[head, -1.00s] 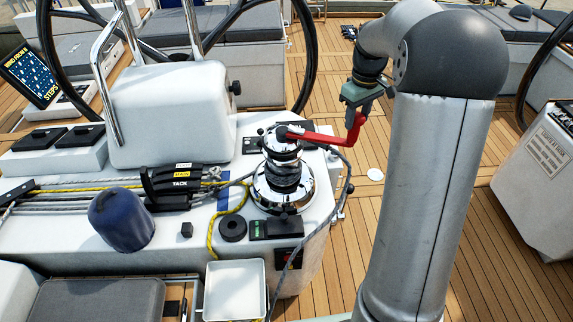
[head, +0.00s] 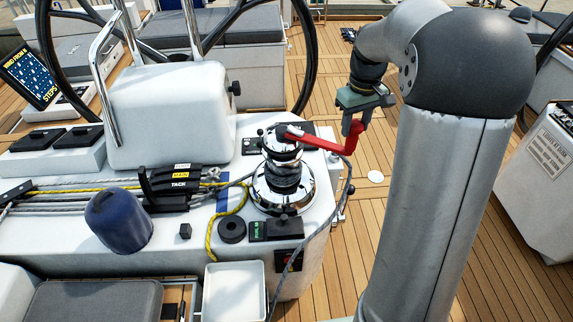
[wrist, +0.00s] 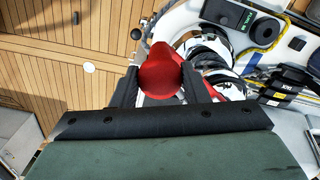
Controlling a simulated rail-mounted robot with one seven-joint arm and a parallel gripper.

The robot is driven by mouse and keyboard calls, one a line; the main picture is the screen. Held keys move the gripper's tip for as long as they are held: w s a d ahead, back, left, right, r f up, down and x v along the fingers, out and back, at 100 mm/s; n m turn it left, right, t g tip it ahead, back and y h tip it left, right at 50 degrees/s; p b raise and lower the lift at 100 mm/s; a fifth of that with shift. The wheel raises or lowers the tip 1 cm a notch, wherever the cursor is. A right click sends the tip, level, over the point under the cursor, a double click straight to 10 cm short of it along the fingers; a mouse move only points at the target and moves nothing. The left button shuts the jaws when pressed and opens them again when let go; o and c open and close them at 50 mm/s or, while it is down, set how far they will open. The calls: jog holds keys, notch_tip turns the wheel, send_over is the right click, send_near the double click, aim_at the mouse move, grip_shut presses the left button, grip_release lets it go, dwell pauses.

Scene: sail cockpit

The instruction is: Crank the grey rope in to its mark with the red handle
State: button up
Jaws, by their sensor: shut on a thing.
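The red handle (head: 318,142) sits on top of the chrome winch (head: 266,190) and points right, with its grip upright at the outer end. My gripper (head: 356,117) is shut on that grip from above. In the wrist view the red grip (wrist: 160,74) is between my two dark fingers. The grey rope (head: 234,187) runs from the black clutches (head: 172,182) to the winch and wraps its drum. A grey tail (head: 318,238) hangs down on the winch's right. A blue strip (head: 223,199) lies beside the rope, left of the winch; I cannot tell whether it is the mark.
A yellow rope (head: 211,232), a blue-covered drum (head: 119,220) and a small green-lit panel (head: 277,230) are near the winch. A white tray (head: 235,290) is in front. A steering wheel (head: 308,60) stands behind.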

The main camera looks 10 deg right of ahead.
jog(key=shift+s+a+m, duration=0.3)
jog(key=shift+s+a, duration=0.15)
jog(key=shift+s, duration=0.1)
jog(key=shift+s+a+m+b, duration=0.4)
jog(key=shift+s+a, duration=0.05)
jog(key=shift+s, duration=0.05)
jog(key=o, duration=1.6)
notch_tip(320, 180, up, 9)
jog(key=p, duration=0.7)
jog(key=shift+s, duration=0.1)
